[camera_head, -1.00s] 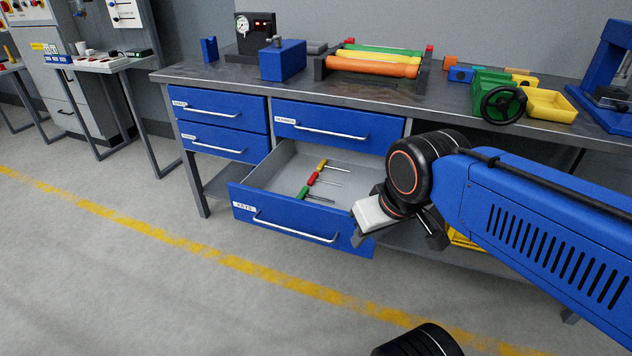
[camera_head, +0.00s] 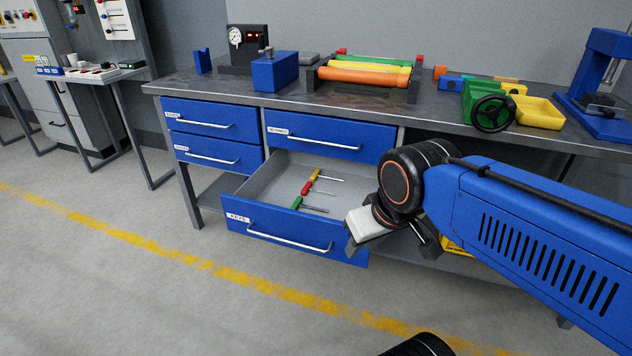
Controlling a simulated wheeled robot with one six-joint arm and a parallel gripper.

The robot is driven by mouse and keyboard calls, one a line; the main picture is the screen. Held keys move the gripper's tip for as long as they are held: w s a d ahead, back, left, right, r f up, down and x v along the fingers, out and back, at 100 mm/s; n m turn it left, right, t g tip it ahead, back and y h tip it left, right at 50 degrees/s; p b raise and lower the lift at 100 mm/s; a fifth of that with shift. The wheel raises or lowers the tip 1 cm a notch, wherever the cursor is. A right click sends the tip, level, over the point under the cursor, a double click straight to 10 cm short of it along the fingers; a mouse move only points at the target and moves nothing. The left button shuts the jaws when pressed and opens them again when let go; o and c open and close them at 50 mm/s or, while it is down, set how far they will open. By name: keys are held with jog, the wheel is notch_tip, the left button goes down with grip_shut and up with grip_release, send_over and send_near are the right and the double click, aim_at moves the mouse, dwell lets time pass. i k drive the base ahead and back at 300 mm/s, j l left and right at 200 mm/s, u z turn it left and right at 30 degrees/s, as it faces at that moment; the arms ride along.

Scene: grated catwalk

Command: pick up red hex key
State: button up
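The red hex key (camera_head: 306,188) lies in the open drawer (camera_head: 257,180) labelled KEYS, its thin metal shaft pointing right. It lies between a yellow-handled key (camera_head: 314,175) behind it and a green-handled key (camera_head: 297,202) in front. The three handles lie close together in a slanting row; I cannot tell whether they touch. My gripper (camera_head: 392,246) is by the drawer's right front corner, to the right of the keys and apart from them. Its two dark fingers stand apart with nothing visible between them. My arm hides the drawer's right rear part.
The blue drawer front with its bar handle (camera_head: 290,243) juts out below closed drawers (camera_head: 328,137). The metal bench top (camera_head: 225,88) overhangs behind, carrying a blue block, coloured rollers, a green valve (camera_head: 492,110) and a yellow bin (camera_head: 537,113). The floor in front is clear.

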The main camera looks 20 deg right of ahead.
aim_at(307, 187)
jog(key=i+l+u, duration=0.1)
jog(key=l, duration=0.25)
jog(key=i+l, duration=0.15)
jog(key=l, duration=0.25)
jog(key=i+l+u, duration=0.15)
jog(key=l, duration=0.2)
jog(key=i+l+u, duration=0.1)
jog(key=l, duration=0.3)
